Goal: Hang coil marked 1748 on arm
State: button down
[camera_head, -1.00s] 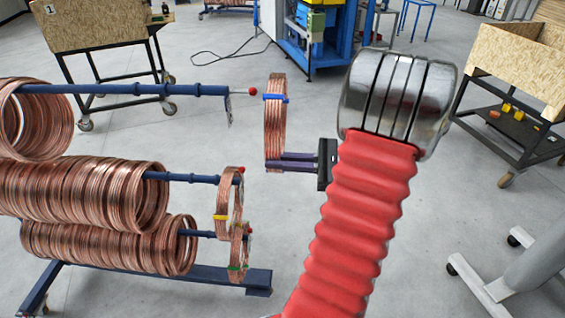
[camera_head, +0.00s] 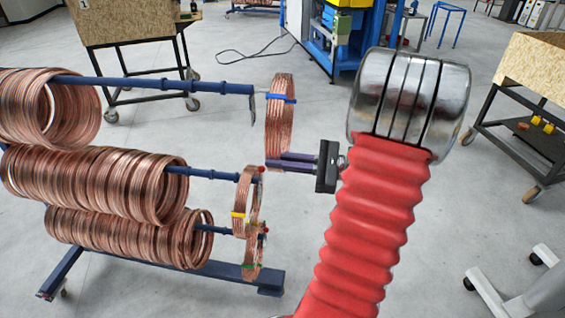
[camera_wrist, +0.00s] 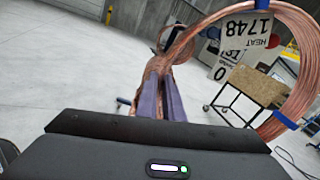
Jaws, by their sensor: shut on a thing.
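The copper coil (camera_head: 279,135) with blue tape stands upright in my gripper (camera_head: 283,161), whose two fingers are shut on its lower part. In the wrist view, the coil (camera_wrist: 302,60) carries a white tag (camera_wrist: 249,36) reading HEAT 1748, upside down. The gripper's purple fingers (camera_wrist: 160,98) show there too. The top blue rack arm (camera_head: 170,85) runs toward the coil. Its end pin meets the coil's left side near the blue tape.
Several coils (camera_head: 45,105) hang on the left part of the top arm. Lower arms carry more coils (camera_head: 100,185), with small yellow-taped (camera_head: 247,205) and green-taped (camera_head: 252,250) coils at their ends, close below my gripper. A wooden cart (camera_head: 130,25) stands behind.

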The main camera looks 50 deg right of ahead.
jog(key=f+x, duration=0.1)
jog(key=x, duration=1.1)
jog(key=shift+f, duration=0.35)
dwell(1.2)
jog(key=shift+w+a, duration=0.1)
dwell(0.3)
jog(key=c, duration=1.8)
grip_release()
jog(key=shift+f, duration=0.15)
